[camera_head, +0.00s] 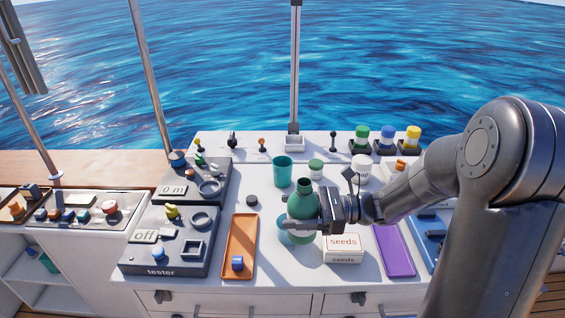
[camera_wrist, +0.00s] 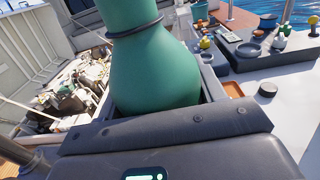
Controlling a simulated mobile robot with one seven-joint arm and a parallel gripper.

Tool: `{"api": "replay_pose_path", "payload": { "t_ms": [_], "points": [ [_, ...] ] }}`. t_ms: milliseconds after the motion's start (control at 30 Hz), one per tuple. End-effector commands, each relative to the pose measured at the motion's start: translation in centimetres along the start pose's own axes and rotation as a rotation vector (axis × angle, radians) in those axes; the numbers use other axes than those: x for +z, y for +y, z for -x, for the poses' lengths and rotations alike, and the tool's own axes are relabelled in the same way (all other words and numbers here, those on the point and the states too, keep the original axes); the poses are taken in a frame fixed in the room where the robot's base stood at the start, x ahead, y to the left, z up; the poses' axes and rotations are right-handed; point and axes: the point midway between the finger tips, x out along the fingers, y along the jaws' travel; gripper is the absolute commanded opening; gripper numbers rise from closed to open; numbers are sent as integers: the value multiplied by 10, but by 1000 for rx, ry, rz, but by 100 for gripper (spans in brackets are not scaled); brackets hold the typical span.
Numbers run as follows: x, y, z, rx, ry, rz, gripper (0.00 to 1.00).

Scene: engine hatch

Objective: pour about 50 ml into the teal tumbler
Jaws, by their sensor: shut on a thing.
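A green bottle (camera_head: 300,205) with a narrow neck stands about upright at the middle of the white counter in the head view. My gripper (camera_head: 303,224) is shut on its body from the right. In the wrist view the bottle (camera_wrist: 155,65) fills the middle, with a dark ring around its neck. I cannot tell whether its base touches the counter. The teal tumbler (camera_head: 283,171) stands upright behind the bottle and slightly left, apart from it. The contents of both are hidden.
A seeds box (camera_head: 343,248) and a purple tray (camera_head: 394,250) are right of the bottle. An orange tray (camera_head: 239,240) with a blue cube lies left. A green-lidded jar (camera_head: 316,169) stands right of the tumbler. A black puck (camera_head: 252,200) lies front-left of the tumbler.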

Motion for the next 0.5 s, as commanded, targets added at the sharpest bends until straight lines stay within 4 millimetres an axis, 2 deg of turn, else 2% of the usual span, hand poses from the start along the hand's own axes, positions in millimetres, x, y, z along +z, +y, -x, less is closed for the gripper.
{"api": "replay_pose_path", "payload": {
  "t_ms": [267, 500],
  "points": [
    [-1, -47, -10, 19, 9, 3, 30],
    [-2, -113, -28, 27, 14, 6, 30]
  ]
}}
